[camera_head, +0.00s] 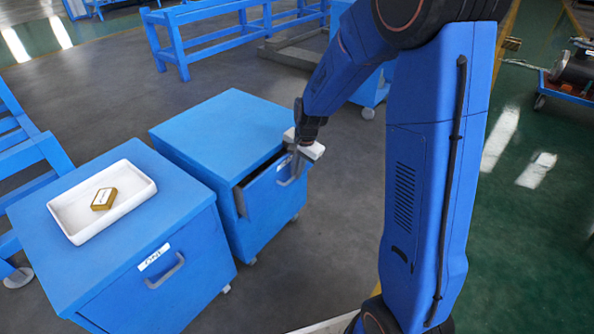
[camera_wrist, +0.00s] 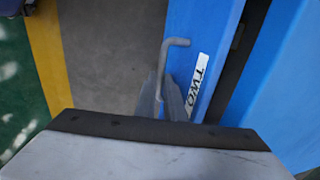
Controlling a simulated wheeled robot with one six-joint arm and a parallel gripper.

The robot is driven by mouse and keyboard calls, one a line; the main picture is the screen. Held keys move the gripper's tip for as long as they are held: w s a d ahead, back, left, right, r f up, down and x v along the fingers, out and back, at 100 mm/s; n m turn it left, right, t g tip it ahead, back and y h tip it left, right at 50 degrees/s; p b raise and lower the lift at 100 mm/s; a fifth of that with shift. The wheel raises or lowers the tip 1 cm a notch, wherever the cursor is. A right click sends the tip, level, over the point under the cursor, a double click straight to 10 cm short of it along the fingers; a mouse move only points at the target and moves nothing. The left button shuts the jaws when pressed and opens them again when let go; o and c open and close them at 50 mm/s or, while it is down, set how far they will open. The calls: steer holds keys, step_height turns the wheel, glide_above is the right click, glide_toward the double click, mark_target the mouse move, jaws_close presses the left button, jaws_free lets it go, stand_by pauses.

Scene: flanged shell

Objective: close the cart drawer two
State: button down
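The drawer (camera_head: 262,208) of the farther blue cart (camera_head: 225,125) stands partly open, with a dark gap behind its front. In the wrist view its blue front (camera_wrist: 200,35) carries a white label reading TWO (camera_wrist: 199,82). A grey bar handle (camera_wrist: 166,52) sticks out from this front. My gripper (camera_head: 297,168) is at the drawer front, by the handle. In the wrist view my gripper's two grey fingers (camera_wrist: 164,88) lie on either side of the handle's lower part. Whether they press on it cannot be told. The wrist housing hides the lower end of the handle.
A nearer blue cart (camera_head: 190,187) with a shut, labelled drawer stands at the left. Blue frames (camera_head: 178,46) stand behind.

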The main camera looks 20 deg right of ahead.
mark_target(288, 163)
steer(key=shift+w+a, duration=0.6)
steer(key=shift+w, duration=0.25)
steer(key=shift+w+a, duration=0.6)
steer(key=shift+w, duration=0.2)
steer(key=shift+w+r, duration=0.1)
steer(key=shift+w, duration=0.05)
steer(key=c, duration=1.8)
jaws_free()
steer(key=shift+a, duration=0.1)
steer(key=shift+c, duration=0.2)
step_height(288, 163, up, 17)
steer(key=s+d, duration=0.2)
steer(key=shift+s, duration=0.4)
